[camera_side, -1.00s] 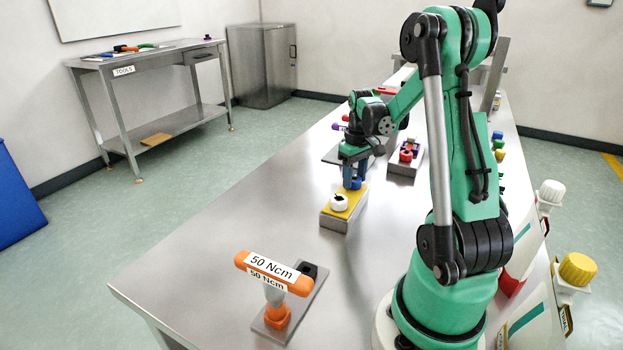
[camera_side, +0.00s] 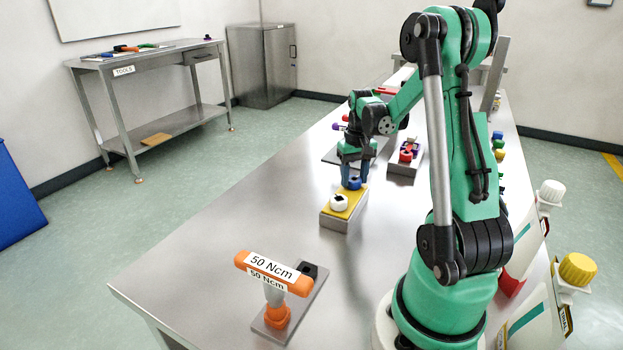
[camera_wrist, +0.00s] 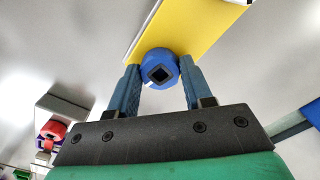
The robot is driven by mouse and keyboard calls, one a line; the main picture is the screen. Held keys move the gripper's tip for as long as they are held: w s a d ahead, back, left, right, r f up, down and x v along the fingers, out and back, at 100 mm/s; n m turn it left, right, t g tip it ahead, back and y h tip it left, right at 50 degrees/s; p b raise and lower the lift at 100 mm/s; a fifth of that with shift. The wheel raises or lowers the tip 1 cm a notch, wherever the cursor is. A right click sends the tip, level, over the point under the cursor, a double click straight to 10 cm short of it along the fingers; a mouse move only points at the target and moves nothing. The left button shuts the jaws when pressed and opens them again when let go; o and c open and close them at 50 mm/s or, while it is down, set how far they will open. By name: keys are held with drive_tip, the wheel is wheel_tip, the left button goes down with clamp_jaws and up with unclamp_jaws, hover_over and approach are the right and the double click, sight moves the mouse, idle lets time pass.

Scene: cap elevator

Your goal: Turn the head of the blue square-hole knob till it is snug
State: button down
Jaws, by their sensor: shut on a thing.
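The blue square-hole knob (camera_side: 354,183) stands on the yellow-topped block (camera_side: 330,222). In the wrist view the knob (camera_wrist: 160,70) shows its dark square hole facing the camera, near the edge of the yellow plate (camera_wrist: 188,28). My gripper (camera_side: 355,174) is above the block, and its two blue-grey fingers lie on either side of the knob. In the wrist view my gripper (camera_wrist: 158,80) is shut on the knob's head. The underside of the knob is hidden, so I cannot tell how it sits against the plate.
An orange 50 Ncm torque tool (camera_side: 273,272) stands on a plate in front. A block with a red knob (camera_side: 406,155) is behind to the right. The table's left side is bare.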

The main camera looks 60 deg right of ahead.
drive_tip(key=shift+c, duration=1.8)
unclamp_jaws()
drive_tip(key=shift+r, duration=2.8)
drive_tip(key=w+a+r+n+t, duration=0.1)
drive_tip(key=w+a+n+t, duration=0.1)
drive_tip(key=a, duration=1.1)
drive_tip(key=w+a+r+n+t, duration=0.2)
drive_tip(key=a+n+t, duration=0.3)
drive_tip(key=a, duration=0.9)
drive_tip(key=shift+w+a+r+n, duration=0.15)
drive_tip(key=shift+w+r+n, duration=0.2)
drive_tip(key=shift+n, duration=0.55)
